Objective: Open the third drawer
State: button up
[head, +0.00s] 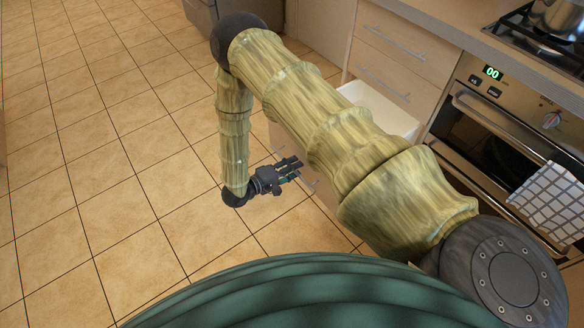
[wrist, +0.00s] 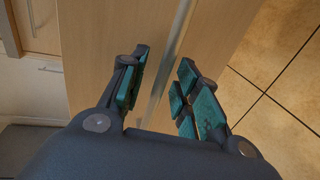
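The third drawer stands pulled out below two closed drawers in the head view; its white inside (head: 385,112) shows beside my arm. My arm hides most of its wooden front, which fills the middle of the wrist view (wrist: 110,35). Its bar handle (wrist: 168,60) runs between my fingers in the wrist view, with gaps showing to the fingers. My gripper (head: 296,170) is at the drawer front, with its fingers apart (wrist: 163,85). Whether a finger touches the handle cannot be told.
The upper drawer (head: 405,38) and second drawer (head: 383,80) are closed. An oven (head: 500,120) with a checked towel (head: 548,192) stands to the right. The tiled floor (head: 110,150) on the left is clear.

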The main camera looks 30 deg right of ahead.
jog(key=v, duration=1.2)
dwell(0.4)
jog(key=s+d+f+t+y, duration=0.4)
jog(key=s+f+y, duration=0.2)
jog(key=f+y, duration=0.25)
jog(key=s+a+r+m+g+y, duration=0.1)
jog(key=s+a+g+y, duration=0.15)
jog(key=s, duration=0.85)
jog(key=s+a+g+y, duration=0.15)
jog(key=s+y, duration=0.25)
jog(key=s, duration=0.6)
notch_tip(320, 180, up, 17)
jog(key=s+g+p, duration=0.1)
jog(key=s+p, duration=0.1)
jog(key=p, duration=1.3)
jog(key=shift+s+d+f+m+g+y+p, duration=0.15)
jog(key=shift+s+d+m+g+y+p, duration=0.15)
jog(key=shift+y+p, duration=0.1)
